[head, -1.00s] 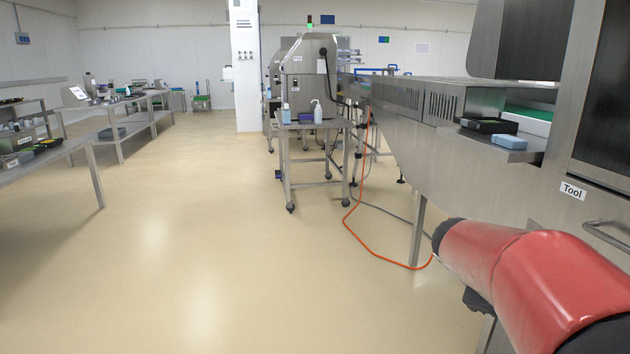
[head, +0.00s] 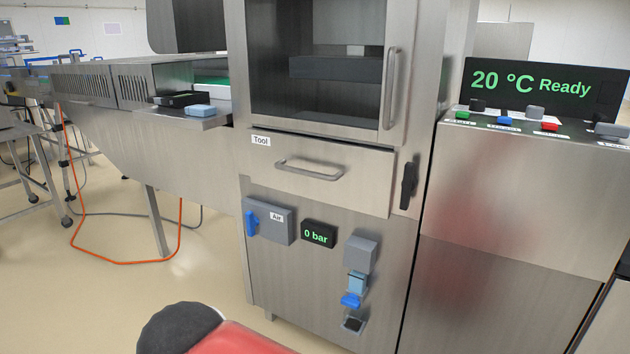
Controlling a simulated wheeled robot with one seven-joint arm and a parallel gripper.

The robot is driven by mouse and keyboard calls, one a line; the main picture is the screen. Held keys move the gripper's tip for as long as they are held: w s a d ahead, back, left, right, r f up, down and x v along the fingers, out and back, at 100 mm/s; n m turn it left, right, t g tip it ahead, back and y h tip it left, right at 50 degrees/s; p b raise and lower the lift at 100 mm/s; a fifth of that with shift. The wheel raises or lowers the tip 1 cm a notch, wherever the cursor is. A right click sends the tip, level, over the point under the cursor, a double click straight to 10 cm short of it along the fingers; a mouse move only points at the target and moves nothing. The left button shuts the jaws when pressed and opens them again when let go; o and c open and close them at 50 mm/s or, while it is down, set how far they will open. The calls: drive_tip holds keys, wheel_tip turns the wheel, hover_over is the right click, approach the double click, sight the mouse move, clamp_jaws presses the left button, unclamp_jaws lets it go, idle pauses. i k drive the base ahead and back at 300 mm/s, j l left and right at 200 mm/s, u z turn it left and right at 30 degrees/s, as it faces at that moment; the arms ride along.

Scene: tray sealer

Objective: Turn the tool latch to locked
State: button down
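The tool drawer (head: 345,188), labelled "Tool", is a steel front with a horizontal bar handle (head: 310,169), and it looks shut. A black latch (head: 408,182) is mounted just right of the drawer front and stands nearly upright. No mark on it shows whether this is locked or unlocked. A red and black part of my arm (head: 235,340) shows at the bottom edge, in front of and below the machine. My gripper is out of view.
Above the drawer is a dark-windowed door with a vertical handle (head: 390,88). Below it are a blue air valve (head: 251,223), a "0 bar" display (head: 317,235) and a blue fitting (head: 352,300). Right, a console screen (head: 540,88) reads "20 °C Ready". Floor is open at left.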

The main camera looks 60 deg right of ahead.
sight(410, 182)
drive_tip(key=k+j+z, duration=0.1)
drive_tip(key=z, duration=2.25)
